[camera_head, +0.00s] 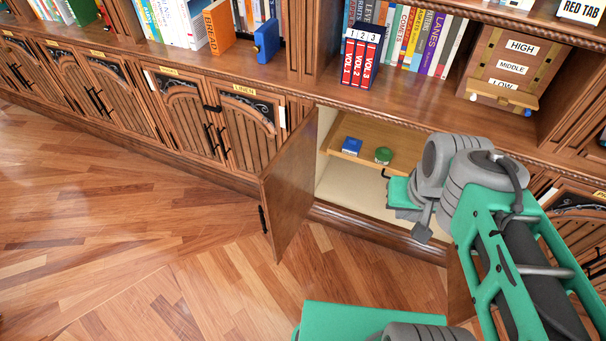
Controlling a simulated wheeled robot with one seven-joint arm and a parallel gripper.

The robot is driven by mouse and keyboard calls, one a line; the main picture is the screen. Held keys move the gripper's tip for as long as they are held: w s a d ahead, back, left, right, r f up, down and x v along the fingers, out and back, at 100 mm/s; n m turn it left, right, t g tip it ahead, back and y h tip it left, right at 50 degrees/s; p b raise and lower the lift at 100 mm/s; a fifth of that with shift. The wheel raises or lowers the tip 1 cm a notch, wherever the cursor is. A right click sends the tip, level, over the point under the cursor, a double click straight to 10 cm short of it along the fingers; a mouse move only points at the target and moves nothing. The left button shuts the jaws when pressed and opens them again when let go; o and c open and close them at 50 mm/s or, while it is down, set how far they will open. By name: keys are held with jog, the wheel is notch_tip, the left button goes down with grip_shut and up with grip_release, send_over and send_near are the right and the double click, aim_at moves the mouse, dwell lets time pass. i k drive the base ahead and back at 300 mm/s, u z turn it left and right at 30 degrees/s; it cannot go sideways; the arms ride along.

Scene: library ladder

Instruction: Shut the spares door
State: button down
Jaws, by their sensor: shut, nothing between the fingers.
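A wooden cupboard door (290,190) stands wide open, hinged on the left of an open lower cupboard (345,185) and swung out over the floor. It has a black handle (263,220) near its free edge. No spares label is readable on it. A brown panel (459,292), perhaps a second open door, shows at the right, mostly hidden by my arm. My gripper (422,225) is shut and empty, in front of the cupboard opening, right of the left door and apart from it.
Inside the cupboard, a wooden shelf (400,165) holds a blue box (351,146) and a green round item (383,155). Closed doors (125,95) line the left. A counter above holds red volumes (361,60) and a lettered wooden box (508,68). The floor at left is clear.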

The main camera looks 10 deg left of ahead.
aim_at(287, 184)
jog(key=z, duration=3.25)
jog(key=k, duration=2.15)
jog(key=u, duration=2.3)
jog(key=i, duration=0.45)
jog(key=z, duration=0.1)
jog(key=k, duration=0.4)
jog(key=u, duration=0.45)
jog(key=i, duration=0.25)
jog(key=u, duration=1.1)
